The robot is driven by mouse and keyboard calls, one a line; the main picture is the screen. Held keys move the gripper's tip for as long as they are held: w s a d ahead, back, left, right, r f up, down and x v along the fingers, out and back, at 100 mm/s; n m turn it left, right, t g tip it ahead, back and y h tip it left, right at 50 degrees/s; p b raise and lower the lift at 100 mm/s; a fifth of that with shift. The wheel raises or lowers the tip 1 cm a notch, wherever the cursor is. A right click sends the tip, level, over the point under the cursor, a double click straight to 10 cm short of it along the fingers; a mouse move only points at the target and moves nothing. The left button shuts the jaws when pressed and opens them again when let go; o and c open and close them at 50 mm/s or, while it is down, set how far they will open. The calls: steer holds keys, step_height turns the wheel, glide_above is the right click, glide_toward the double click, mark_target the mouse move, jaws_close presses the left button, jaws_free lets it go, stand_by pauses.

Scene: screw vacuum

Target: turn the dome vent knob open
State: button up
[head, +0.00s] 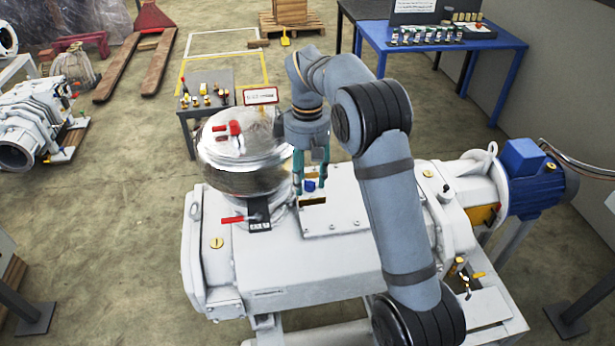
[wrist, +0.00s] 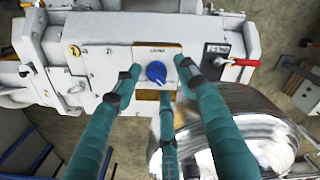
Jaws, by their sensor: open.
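The silver dome (head: 245,165) stands on the left part of the white pump housing, with red handles (head: 235,128) on its top. A blue knob (head: 309,186) sits on the housing just right of the dome. I cannot tell from its label that it is the vent knob. In the wrist view the blue knob (wrist: 156,71) has a pointed shape, under a small label too small to read. My gripper (head: 311,188) points down over this knob. Its teal fingers (wrist: 156,80) are open and spread around the knob in the picture, with nothing held; contact cannot be told.
A red lever (head: 233,219) with a black plate lies in front of the dome; it also shows in the wrist view (wrist: 240,62). The dome (wrist: 255,120) is close beside my fingers. A blue motor (head: 530,178) is at right. A blue table (head: 440,45) stands behind.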

jaws_close()
stand_by(0.5)
steer(key=shift+r+m, duration=0.1)
steer(key=shift+m, duration=0.3)
steer(key=m, duration=0.3)
steer(key=shift+w+m, duration=0.1)
steer(key=shift+m, duration=0.3)
steer(key=m, duration=0.4)
steer(key=shift+d+m, duration=0.1)
steer(key=shift+m, duration=0.2)
steer(key=m+b, duration=0.1)
steer(key=m, duration=0.3)
steer(key=shift+w+d+r, duration=0.1)
steer(key=m+b, duration=0.1)
steer(key=m, duration=0.3)
steer(key=shift+d, duration=0.15)
steer(key=shift+d+m, duration=0.1)
steer(key=shift+m, duration=0.4)
